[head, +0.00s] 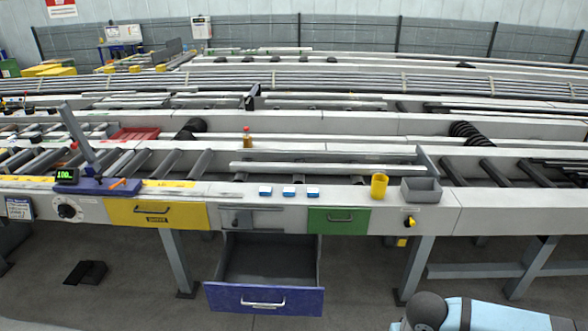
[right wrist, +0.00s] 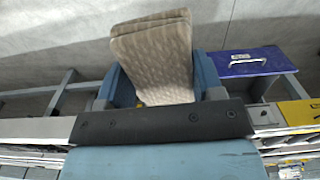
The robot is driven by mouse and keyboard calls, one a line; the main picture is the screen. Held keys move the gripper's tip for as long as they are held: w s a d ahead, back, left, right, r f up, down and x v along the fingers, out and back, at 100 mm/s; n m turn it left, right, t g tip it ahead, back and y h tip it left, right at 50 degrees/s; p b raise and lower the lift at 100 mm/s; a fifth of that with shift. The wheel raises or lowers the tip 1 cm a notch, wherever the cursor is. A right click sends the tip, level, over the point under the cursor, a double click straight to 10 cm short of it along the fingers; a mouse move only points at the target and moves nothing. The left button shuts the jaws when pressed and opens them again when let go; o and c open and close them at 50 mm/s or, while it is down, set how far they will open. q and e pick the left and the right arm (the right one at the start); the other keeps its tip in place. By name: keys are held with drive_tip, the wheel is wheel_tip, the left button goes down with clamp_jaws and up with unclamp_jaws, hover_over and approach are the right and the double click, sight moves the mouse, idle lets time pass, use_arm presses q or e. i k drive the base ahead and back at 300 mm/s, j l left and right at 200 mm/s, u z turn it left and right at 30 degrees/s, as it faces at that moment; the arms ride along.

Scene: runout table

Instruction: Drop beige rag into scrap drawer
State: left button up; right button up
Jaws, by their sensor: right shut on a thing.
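The beige rag (right wrist: 155,50) is folded and speckled, and it is held between the blue fingers of my right gripper (right wrist: 160,78) in the right wrist view. The rag is not in the head view. An open drawer with a blue front (head: 264,299) is pulled out below the table in the head view, and its visible inside looks empty. Its blue front also shows to the right of my gripper in the right wrist view (right wrist: 247,62), apart from the rag. I cannot read a scrap label on it. My left gripper is out of view.
A yellow drawer (head: 180,214) and a green drawer (head: 338,228) are shut in the table front. A yellow cup (head: 379,186), a grey bin (head: 421,190) and small blue-and-white blocks (head: 289,192) stand on the edge. A table leg (head: 414,268) stands right of the open drawer.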

sight(273, 283)
drive_tip(key=i+j, duration=1.65)
drive_tip(key=i, duration=0.1)
